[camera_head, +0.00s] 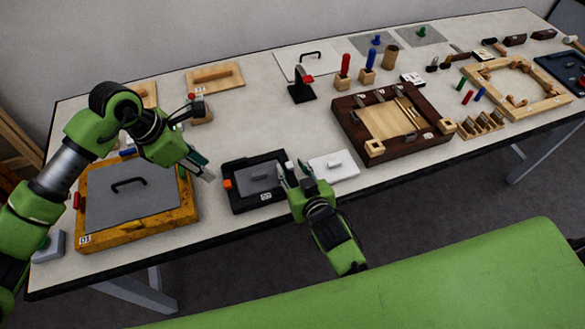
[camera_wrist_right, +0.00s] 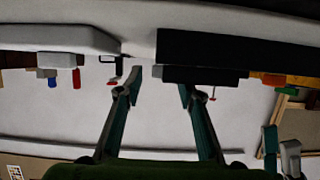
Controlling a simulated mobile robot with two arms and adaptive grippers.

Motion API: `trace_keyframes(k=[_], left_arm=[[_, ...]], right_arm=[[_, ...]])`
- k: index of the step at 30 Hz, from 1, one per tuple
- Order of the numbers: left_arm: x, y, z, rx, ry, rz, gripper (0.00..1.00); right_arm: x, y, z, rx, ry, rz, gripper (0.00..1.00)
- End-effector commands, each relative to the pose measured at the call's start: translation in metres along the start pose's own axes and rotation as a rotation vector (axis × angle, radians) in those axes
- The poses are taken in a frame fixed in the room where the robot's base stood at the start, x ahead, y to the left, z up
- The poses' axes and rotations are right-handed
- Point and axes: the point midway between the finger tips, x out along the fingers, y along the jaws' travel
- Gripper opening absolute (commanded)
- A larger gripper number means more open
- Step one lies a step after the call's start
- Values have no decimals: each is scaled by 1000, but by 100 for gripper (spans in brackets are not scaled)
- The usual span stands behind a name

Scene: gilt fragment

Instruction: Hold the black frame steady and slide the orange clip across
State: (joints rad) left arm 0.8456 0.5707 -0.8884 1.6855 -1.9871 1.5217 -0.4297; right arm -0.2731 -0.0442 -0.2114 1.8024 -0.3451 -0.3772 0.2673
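The orange clip (camera_head: 227,184) sits at the frame's left side. In the right wrist view, the black frame (camera_wrist_right: 235,47) fills the upper right, and a small orange part (camera_wrist_right: 272,79) shows beyond it. My right gripper (camera_head: 292,168) is at the frame's right end; its fingers (camera_wrist_right: 158,88) are apart with nothing visibly held. I cannot tell whether they touch the frame. My left gripper (camera_head: 207,174) is left of the clip, apart from it; its opening is unclear.
A white lidded box (camera_head: 333,167) stands close to the right of my right gripper. A wooden box (camera_head: 180,215) with a grey lid stands left of the frame. A dark wooden tray (camera_head: 395,148) lies farther right. The table behind the black frame is clear.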

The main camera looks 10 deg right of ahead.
Motion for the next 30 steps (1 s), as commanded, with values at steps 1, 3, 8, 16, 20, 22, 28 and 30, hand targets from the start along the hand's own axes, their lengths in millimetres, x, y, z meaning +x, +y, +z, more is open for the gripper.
trace_keyframes(k=[1,3,8,16,20,22,28,30], left_arm=[[0,0,0,0,0,0,28],[0,0,0,0,0,0,28],[0,0,0,0,0,0,28],[0,0,0,0,0,0,28],[-3,2,-1,22,-3,-5,33],[-9,4,-2,61,-11,-17,33],[-20,8,-5,172,-36,-48,33],[-17,8,-5,187,-41,-54,33]], right_arm=[[1,0,0,0,-1,0,35],[2,0,1,0,-1,0,35],[2,0,0,0,-1,0,35],[1,0,0,0,-1,0,0],[1,0,0,0,-1,0,0],[1,0,0,0,-1,0,0],[1,0,1,0,-1,0,0],[1,0,1,0,-1,0,0]])
